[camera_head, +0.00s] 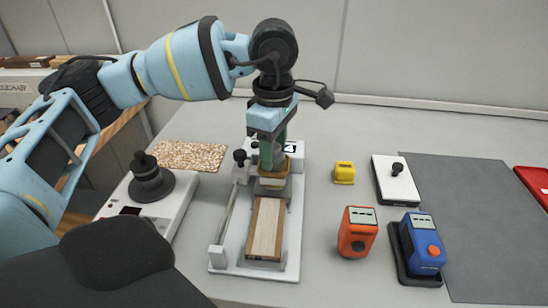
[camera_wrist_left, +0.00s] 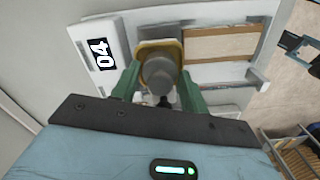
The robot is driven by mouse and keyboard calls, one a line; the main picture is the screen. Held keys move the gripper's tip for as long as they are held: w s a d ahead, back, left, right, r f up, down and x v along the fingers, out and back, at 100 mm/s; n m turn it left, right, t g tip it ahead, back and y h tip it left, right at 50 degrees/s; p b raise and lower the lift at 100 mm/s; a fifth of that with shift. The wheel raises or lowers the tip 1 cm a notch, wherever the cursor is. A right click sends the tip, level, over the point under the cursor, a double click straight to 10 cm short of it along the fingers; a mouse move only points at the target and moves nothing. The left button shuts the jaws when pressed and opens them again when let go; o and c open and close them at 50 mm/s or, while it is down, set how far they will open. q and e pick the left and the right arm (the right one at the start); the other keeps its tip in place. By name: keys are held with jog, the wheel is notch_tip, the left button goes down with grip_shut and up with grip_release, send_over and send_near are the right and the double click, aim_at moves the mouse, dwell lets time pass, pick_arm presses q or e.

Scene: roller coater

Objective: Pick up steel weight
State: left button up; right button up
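The steel weight (camera_wrist_left: 160,74) is a grey cylinder with a rounded knob in the left wrist view, in front of a yellow-rimmed part of the white roller coater (camera_head: 225,258). My left gripper (camera_head: 273,152) reaches down over the far end of the coater. Its two green fingers (camera_wrist_left: 160,82) stand on either side of the weight, very close to it. Whether they press on it is not clear. In the head view the fingers mostly hide the weight. My right gripper is not in view.
A wood panel (camera_head: 265,230) lies on the coater. Left are a white device with a dark knobbed piece (camera_head: 150,180) and a speckled board (camera_head: 190,156). Right are a yellow block (camera_head: 344,172), orange device (camera_head: 357,232), blue device (camera_head: 423,243), white plate (camera_head: 396,187) and grey mat (camera_head: 475,215).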

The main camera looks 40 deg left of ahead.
aim_at(275, 146)
pick_arm(q)
jog(key=c, duration=0.7)
jog(key=shift+r, duration=0.15)
jog(key=shift+c, duration=0.2)
jog(key=shift+r, duration=0.6)
notch_tip(275, 146, up, 2)
jog(key=shift+r, duration=0.15)
jog(key=s+d+r+b, duration=0.1)
jog(key=s+d, duration=0.8)
jog(key=d, duration=0.4)
jog(key=shift+d, duration=0.15)
